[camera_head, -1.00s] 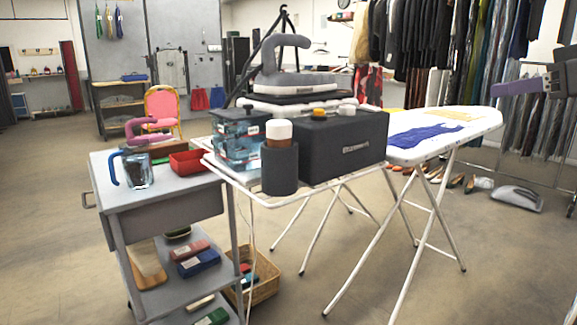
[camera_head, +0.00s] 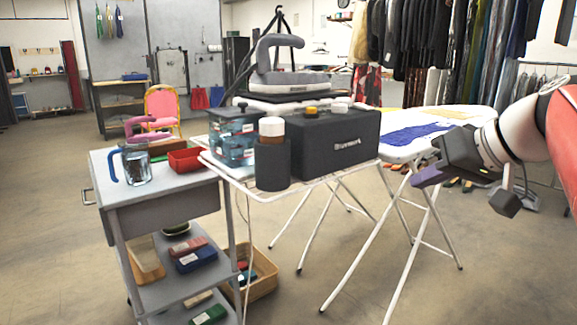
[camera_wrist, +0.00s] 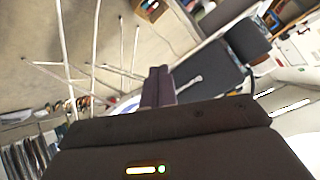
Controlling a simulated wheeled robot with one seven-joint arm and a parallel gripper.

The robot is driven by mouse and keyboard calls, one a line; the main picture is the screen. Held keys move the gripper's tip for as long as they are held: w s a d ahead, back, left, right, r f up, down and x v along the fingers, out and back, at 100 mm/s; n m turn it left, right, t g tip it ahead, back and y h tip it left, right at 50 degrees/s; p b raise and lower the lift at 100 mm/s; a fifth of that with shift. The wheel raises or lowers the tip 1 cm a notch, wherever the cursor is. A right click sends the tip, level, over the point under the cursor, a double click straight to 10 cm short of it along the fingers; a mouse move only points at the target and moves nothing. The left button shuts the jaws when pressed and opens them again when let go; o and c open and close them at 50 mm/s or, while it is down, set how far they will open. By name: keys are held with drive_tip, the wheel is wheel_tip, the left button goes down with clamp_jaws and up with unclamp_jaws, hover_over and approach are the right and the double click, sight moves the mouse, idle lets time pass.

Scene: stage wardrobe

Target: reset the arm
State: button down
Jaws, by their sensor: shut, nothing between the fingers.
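My gripper (camera_head: 428,178) is at the right in the head view, in front of the ironing board (camera_head: 473,117). Its purple fingers are shut with nothing between them and point left. In the wrist view the shut fingers (camera_wrist: 157,86) point away from the camera, toward the dark steam station box (camera_wrist: 208,68). My gripper looks clear of every object, though its distance from the board's edge is hard to judge.
The steam station (camera_head: 340,145), a brown-and-white bottle in a dark holder (camera_head: 272,165) and a blue water tank (camera_head: 233,140) stand left of my gripper. A grey trolley (camera_head: 165,203) carries a jug (camera_head: 135,165) and a red tray (camera_head: 186,160). Clothes hang behind.

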drive_tip(key=s+a+f+g+h, duration=0.1)
drive_tip(key=s+a+f+h, duration=0.1)
drive_tip(key=s+f, duration=0.3)
drive_tip(key=s+a+f+m+h, duration=0.1)
drive_tip(key=s+f, duration=0.4)
drive_tip(key=f, duration=0.6)
drive_tip(key=s+a+f+g+h, duration=0.1)
drive_tip(key=s+a+f+h, duration=0.1)
drive_tip(key=s+f, duration=0.4)
wheel_tip(320, 180, down, 3)
drive_tip(key=shift+a+r+g+h, duration=0.1)
drive_tip(key=shift+a+g+h, duration=0.2)
drive_tip(key=shift+a, duration=0.6)
drive_tip(key=shift+s, duration=0.1)
